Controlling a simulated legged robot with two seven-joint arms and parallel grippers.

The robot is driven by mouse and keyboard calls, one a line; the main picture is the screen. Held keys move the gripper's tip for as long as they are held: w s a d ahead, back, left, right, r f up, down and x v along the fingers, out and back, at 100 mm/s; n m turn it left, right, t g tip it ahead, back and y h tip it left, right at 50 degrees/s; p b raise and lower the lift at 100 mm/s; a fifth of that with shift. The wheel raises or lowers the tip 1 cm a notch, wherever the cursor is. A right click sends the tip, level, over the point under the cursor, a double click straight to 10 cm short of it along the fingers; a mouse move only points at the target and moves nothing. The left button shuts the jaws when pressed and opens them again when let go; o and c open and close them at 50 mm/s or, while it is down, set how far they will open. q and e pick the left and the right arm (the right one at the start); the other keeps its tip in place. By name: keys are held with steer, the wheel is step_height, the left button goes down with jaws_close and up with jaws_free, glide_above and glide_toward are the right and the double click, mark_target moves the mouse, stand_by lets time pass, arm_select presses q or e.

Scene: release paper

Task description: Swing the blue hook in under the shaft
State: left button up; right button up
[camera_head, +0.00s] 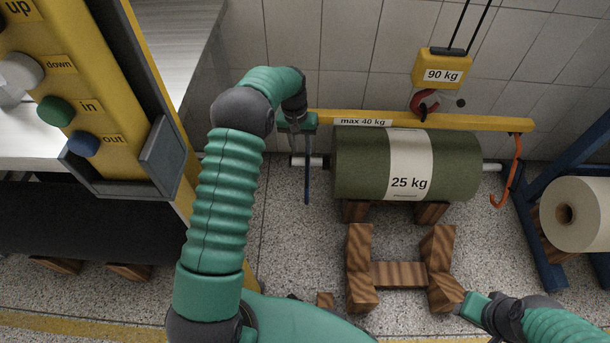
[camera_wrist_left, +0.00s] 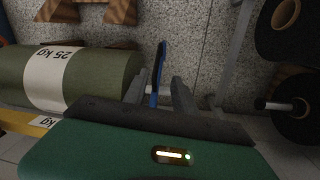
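The blue hook (camera_head: 307,184) hangs from the left end of the yellow beam (camera_head: 477,123) and looks almost edge-on, crossing in front of the shaft's left end (camera_head: 317,162). I cannot tell whether it touches the shaft. The shaft runs through a green roll (camera_head: 361,165) marked 25 kg. My left gripper (camera_head: 305,140) is at the blue hook. In the left wrist view its two fingers (camera_wrist_left: 158,90) stand apart with the blue hook (camera_wrist_left: 160,62) between them. An orange hook (camera_head: 513,175) hangs at the shaft's right end. My right gripper (camera_head: 466,307) is low by the wooden blocks; its fingers are unclear.
The roll rests on wooden blocks (camera_head: 431,212), with an empty wooden cradle (camera_head: 398,274) in front. A yellow 90 kg hoist block (camera_head: 441,71) with a red hook holds the beam. A button panel (camera_head: 85,95) stands left. A blue rack (camera_head: 540,235) with a pale roll (camera_head: 578,214) stands right.

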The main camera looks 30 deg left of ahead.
mark_target(307, 174)
arm_select(q)
steer(key=f+b, duration=0.1)
steer(key=f, duration=0.3)
steer(key=d+f+b, duration=0.1)
steer(key=f+b, duration=0.1)
steer(key=f, duration=0.2)
steer(key=f+b, duration=0.2)
steer(key=f, duration=0.2)
steer(key=shift+w+d+f, duration=0.25)
steer(key=shift+d+f, duration=0.1)
steer(key=shift+d, duration=0.05)
steer(key=shift+f, duration=0.55)
steer(key=shift+d+r, duration=0.1)
steer(key=shift+c, duration=0.2)
jaws_close()
